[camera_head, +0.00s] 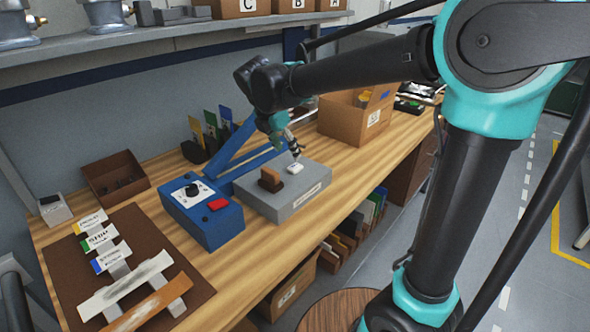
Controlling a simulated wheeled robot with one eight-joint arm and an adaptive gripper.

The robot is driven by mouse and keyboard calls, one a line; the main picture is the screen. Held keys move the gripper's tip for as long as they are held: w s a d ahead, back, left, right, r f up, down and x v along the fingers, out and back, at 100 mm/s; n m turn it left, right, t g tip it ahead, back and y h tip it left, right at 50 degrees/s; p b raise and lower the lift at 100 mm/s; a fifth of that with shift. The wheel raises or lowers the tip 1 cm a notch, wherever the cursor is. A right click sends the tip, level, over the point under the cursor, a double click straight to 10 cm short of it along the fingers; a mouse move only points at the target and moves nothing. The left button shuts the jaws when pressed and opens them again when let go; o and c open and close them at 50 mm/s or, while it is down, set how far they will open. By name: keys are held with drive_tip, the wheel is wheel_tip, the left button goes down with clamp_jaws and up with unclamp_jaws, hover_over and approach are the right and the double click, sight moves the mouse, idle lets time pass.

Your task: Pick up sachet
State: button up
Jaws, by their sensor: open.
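A small white item (295,168), which looks like the sachet, lies on top of a grey box (285,207) on the workbench. It is too small to make out in detail. My gripper (296,154) is just above and behind it, pointing down. The gripper is open and seems to hold nothing. I cannot tell whether the fingertips touch the white item.
A brown block (270,180) stands on the grey box, left of the white item. A blue device (203,212) with a dial and raised blue arm stands to the left. A cardboard box (354,118) is behind right. A brown mat (70,262) with labelled pieces lies at left.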

sight(294, 167)
drive_tip(key=shift+x, duration=3.85)
drive_tip(key=shift+r, duration=0.1)
drive_tip(key=shift+c, duration=0.6)
drive_tip(key=c, duration=0.9)
